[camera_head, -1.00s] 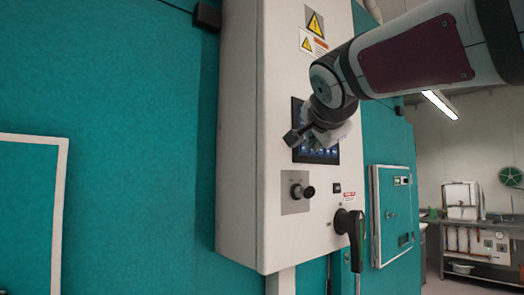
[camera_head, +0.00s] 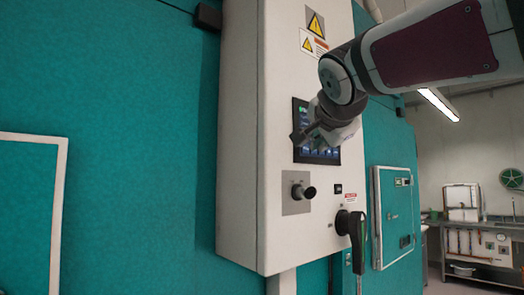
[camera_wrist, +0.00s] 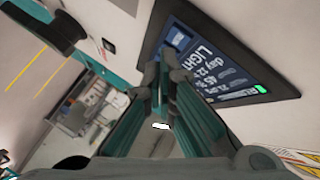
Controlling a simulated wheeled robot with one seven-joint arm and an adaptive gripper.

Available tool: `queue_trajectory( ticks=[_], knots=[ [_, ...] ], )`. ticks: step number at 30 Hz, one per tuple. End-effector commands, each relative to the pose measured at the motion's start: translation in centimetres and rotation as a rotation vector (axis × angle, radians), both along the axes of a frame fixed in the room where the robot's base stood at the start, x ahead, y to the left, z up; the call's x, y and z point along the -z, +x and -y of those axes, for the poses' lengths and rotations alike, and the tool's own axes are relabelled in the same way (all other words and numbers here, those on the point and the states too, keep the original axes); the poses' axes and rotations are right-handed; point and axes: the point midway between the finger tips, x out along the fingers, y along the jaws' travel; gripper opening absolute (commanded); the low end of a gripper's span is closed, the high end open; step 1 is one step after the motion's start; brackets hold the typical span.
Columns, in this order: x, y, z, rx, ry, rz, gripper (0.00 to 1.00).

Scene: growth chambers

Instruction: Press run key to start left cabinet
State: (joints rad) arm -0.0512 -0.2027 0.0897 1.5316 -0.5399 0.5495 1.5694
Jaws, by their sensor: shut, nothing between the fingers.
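The control cabinet (camera_head: 240,130) is a pale upright box on a teal wall. Its dark touch screen (camera_head: 318,155) is partly covered by my gripper (camera_head: 304,136) in the head view. In the wrist view the screen (camera_wrist: 225,72) is tilted and reads "LIGHT" and "day", with a small bright green patch near its right end. My gripper (camera_wrist: 167,66) is shut and empty, its fingertips in front of the screen's left part. I cannot tell whether they touch it. No label reading run is legible.
Below the screen are a black knob (camera_head: 303,191), a small black switch (camera_head: 338,188) and a large black rotary handle (camera_head: 352,228) that sticks out. Warning labels (camera_head: 315,22) are above. A teal panel door (camera_head: 392,215) and a bench (camera_head: 475,262) stand to the right.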

Motion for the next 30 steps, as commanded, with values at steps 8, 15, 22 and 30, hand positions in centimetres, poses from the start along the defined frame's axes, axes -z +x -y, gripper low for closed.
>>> queue_trajectory(
  ticks=[8,15,22,30],
  knots=[
    [0.0,-0.2,0.2,0.001,0.0,0.0,0.0],
    [-0.1,-1.9,1.3,0.001,0.002,0.002,0.0],
    [-0.1,-3.5,2.5,0.001,0.0,0.0,0.0],
    [0.0,-4.0,3.0,0.0,0.001,0.0,0.0]
  ],
)
